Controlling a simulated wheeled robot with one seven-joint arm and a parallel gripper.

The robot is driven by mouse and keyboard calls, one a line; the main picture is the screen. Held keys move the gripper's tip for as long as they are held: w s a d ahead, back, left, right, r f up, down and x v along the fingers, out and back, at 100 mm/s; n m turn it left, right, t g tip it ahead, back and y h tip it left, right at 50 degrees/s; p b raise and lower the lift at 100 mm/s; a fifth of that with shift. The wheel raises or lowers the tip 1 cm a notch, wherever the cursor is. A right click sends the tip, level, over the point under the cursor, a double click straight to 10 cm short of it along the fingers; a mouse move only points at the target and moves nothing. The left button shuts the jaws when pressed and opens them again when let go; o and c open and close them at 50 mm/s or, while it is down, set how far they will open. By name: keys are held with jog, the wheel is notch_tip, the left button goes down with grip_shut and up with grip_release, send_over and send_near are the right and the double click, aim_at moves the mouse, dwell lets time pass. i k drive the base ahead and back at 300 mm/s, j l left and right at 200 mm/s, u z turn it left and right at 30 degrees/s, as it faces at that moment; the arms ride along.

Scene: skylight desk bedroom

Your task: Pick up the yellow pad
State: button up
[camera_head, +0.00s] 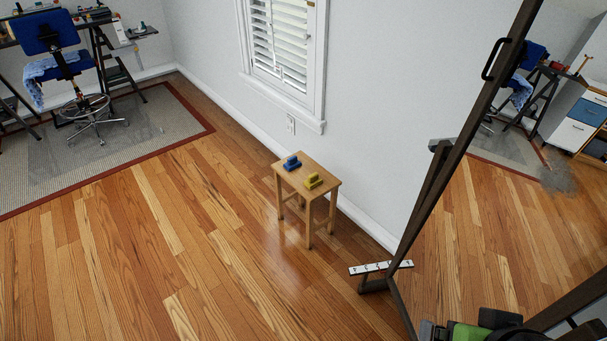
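The yellow pad (313,181) is a small yellow block-like object, seemingly with a raised part on top. It lies on the right front part of a small wooden stool (307,168). A similar blue object (292,162) lies on the same stool, to the left of and behind the yellow one, with a small gap between them. My gripper cannot be made out in this view. Nothing covers the yellow pad.
The stool stands near the white wall under a shuttered window (283,45). A large dark-framed leaning mirror (500,190) is to the right, with a white strip (372,267) at its foot. A blue chair (60,60) stands on a grey rug (120,140). Wooden floor left of the stool is clear.

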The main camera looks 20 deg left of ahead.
aim_at(314, 180)
jog(key=i+j+u, duration=0.15)
jog(key=i+j, duration=0.75)
jog(key=i+j+u, duration=0.15)
jog(key=i+j, duration=0.8)
jog(key=i+j+u, duration=0.15)
jog(key=i+j, duration=0.7)
jog(key=i, duration=0.15)
